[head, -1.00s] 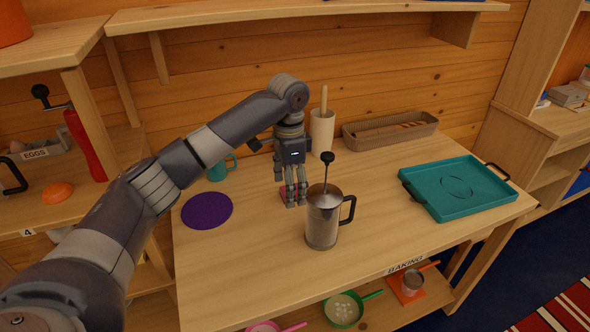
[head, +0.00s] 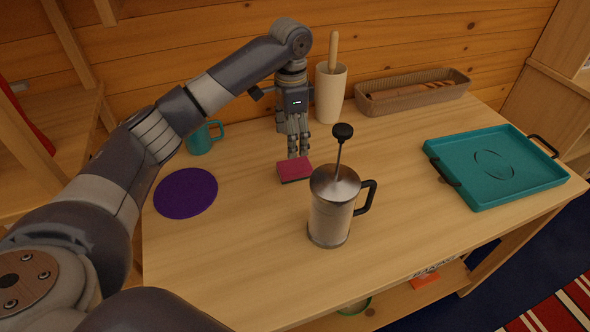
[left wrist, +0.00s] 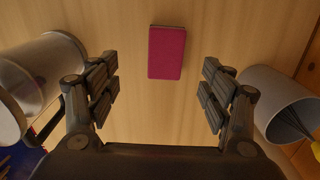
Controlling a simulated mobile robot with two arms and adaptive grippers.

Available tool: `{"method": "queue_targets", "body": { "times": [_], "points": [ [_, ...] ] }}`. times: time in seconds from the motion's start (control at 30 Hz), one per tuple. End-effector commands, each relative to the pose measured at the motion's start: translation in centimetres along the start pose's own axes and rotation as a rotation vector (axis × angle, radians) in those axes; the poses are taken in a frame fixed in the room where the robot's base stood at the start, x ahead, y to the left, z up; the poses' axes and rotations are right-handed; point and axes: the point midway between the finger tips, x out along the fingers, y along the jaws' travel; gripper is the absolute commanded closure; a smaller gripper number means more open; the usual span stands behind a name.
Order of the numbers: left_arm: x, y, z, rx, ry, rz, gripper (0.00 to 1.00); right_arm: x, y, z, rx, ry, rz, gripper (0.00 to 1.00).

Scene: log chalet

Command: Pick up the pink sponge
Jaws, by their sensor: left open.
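The pink sponge (head: 294,170) lies flat on the wooden table, behind and left of the metal french press (head: 332,205). It has a darker lower layer. My left gripper (head: 298,154) points down just behind and above the sponge, apart from it. In the left wrist view the sponge (left wrist: 167,52) shows whole, ahead of and between the two open fingers (left wrist: 160,88), with nothing between them. My right gripper is not in view.
The french press also shows at the left of the wrist view (left wrist: 45,75). A beige utensil holder (head: 330,92) stands behind the gripper. A teal mug (head: 201,140), purple disc (head: 186,192), basket (head: 412,95) and teal tray (head: 495,165) are on the table. The front middle is clear.

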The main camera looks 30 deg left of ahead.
Motion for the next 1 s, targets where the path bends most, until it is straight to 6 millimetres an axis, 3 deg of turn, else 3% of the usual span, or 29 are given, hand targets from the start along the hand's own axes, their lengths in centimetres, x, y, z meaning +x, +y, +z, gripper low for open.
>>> {"method": "queue_targets", "body": {
  "times": [0.07, 0.4, 0.53, 0.83, 1.0],
  "points": [
    [1.0, 0.0, 0.0, 0.0, 0.0, 0.0, 0.27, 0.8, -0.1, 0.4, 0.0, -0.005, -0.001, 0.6],
    [5.5, 0.0, -0.1, -0.001, -0.002, 0.002, 0.27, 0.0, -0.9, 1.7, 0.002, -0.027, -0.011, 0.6],
    [6.3, -0.1, -0.1, -0.001, 0.0, 0.0, 0.27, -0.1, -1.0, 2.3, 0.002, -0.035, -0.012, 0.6],
    [10.3, -0.4, -0.9, -0.001, -0.003, 0.001, 0.27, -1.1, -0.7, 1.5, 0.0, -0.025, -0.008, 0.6],
    [11.5, -0.5, -0.9, 0.0, -0.001, -0.001, 0.27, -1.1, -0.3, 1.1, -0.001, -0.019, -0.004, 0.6]
  ]
}}
